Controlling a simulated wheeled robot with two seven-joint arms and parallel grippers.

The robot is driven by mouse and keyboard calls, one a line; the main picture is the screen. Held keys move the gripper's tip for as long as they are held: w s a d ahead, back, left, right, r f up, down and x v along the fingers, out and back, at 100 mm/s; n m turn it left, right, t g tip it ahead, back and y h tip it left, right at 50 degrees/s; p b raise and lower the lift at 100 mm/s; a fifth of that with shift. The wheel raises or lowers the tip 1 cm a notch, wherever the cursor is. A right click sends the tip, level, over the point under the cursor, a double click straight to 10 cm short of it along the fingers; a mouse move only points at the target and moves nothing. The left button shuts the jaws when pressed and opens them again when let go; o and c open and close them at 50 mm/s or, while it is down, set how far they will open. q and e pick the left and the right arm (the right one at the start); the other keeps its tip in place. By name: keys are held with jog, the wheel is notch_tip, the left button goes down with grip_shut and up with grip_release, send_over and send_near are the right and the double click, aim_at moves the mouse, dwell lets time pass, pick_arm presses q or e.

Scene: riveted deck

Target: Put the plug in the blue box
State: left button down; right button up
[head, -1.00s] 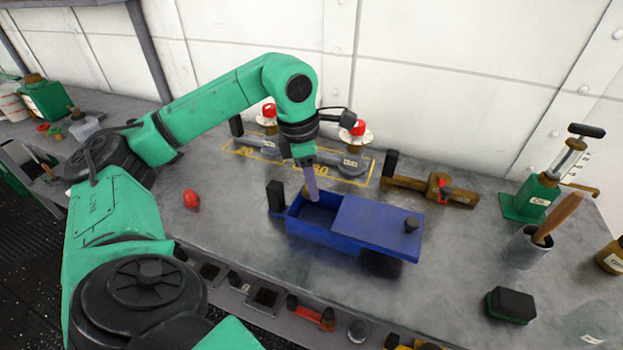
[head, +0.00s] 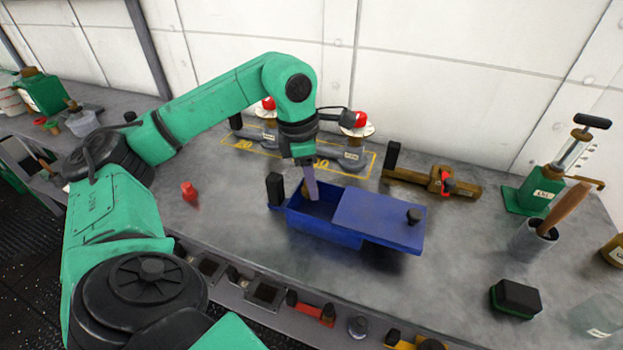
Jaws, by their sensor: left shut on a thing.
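The blue box (head: 322,230) stands on the grey deck bench in the middle of the head view. Its blue lid (head: 375,217), with a black knob, is slid to the right, so the left part is open. My left gripper (head: 308,190) points down at this opening, its fingertips at or just inside the rim. It is shut on a small tan-brown thing, probably the plug (head: 304,188), mostly hidden by the finger. I cannot tell whether it touches the box floor. My right gripper is out of view.
A black block (head: 274,188) rises at the box's left end. A small red object (head: 189,192) lies left on the bench. Red-topped valves (head: 354,140) stand behind the box. A brush cup (head: 533,240) and black block (head: 516,298) are at right. Bench in front is narrow.

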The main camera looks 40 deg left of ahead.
pick_arm(q)
jog(key=shift+f+b, duration=1.85)
jog(key=shift+f, duration=0.5)
jog(key=shift+c, duration=2.1)
grip_release()
jog(key=r, duration=0.3)
jog(key=r+p, duration=0.1)
jog(key=r, duration=0.2)
jog(key=s+r+p, duration=0.1)
jog(key=r, duration=0.2)
jog(key=shift+a+r, duration=0.3)
jog(key=shift+a, duration=0.1)
notch_tip(320, 180, up, 4)
jog(key=p, duration=0.3)
send_over(311, 209)
jog(key=s+a, duration=0.1)
jog(key=s, duration=0.1)
jog(key=shift+w+a+r, duration=0.1)
jog(key=shift+a+r, duration=0.1)
jog(key=shift+r, duration=0.3)
